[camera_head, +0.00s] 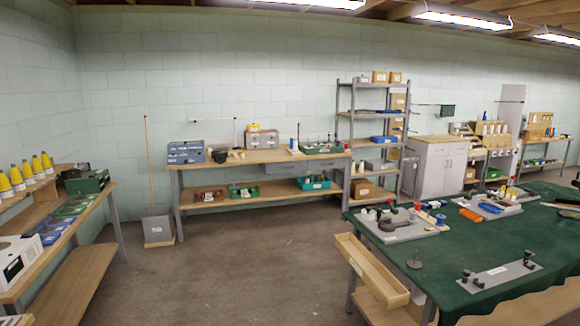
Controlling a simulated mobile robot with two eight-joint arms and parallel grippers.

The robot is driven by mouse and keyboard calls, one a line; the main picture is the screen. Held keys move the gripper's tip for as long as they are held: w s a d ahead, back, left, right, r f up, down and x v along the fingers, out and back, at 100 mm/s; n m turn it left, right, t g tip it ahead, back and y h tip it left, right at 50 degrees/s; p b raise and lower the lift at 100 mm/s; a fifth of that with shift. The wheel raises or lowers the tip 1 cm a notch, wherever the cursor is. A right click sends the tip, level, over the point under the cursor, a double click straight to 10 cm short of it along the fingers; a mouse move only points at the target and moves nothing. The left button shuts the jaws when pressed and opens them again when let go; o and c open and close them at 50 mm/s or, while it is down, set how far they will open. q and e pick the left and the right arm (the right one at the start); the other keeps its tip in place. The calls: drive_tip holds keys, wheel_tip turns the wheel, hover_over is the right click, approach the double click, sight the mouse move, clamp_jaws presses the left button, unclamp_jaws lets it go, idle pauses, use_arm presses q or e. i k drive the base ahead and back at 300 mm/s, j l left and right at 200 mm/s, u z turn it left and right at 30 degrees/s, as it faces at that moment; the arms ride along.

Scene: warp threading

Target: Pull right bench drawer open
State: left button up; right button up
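A bench with a green top (470,262) stands at the right. A long, shallow light-wood drawer (372,270) juts out from its left side, below the top. The drawer's inside shows from above and looks empty; a small white label is on its outer face. A second bench (240,157) stands at the back wall, with a grey drawer (293,168) under its top that looks shut. I cannot tell from the picture alone which drawer the task names. Neither of my grippers is in view.
Trays with small parts (398,226) and a grey plate with dark fittings (499,272) lie on the green top. A left bench (40,245) holds yellow cones. A grey bin (158,225) stands on the floor. The floor in the middle (230,270) is clear.

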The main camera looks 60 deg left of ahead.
sight(317, 164)
drive_tip(key=j+u, duration=0.1)
drive_tip(key=u, duration=1.75)
drive_tip(key=i+j+u, duration=0.3)
drive_tip(key=i, duration=0.3)
drive_tip(key=i+u, duration=0.35)
drive_tip(key=i, duration=0.2)
drive_tip(key=i+j, duration=0.1)
drive_tip(key=i, duration=1.6)
drive_tip(key=i+z, duration=0.15)
drive_tip(key=i, duration=0.65)
drive_tip(key=i+j+z, duration=0.15)
drive_tip(key=i, duration=0.65)
drive_tip(key=i+l+z, duration=0.1)
drive_tip(key=i+z, duration=0.3)
drive_tip(key=i, duration=0.35)
drive_tip(key=i+j+z, duration=0.15)
drive_tip(key=i+z, duration=0.2)
drive_tip(key=i, duration=0.4)
drive_tip(key=i+u, duration=0.1)
drive_tip(key=i, duration=0.45)
drive_tip(key=i+l+u, duration=0.1)
drive_tip(key=i, duration=0.45)
drive_tip(key=i+l+u, duration=0.1)
drive_tip(key=i, duration=0.5)
drive_tip(key=i+l+u, duration=0.1)
drive_tip(key=i, duration=0.45)
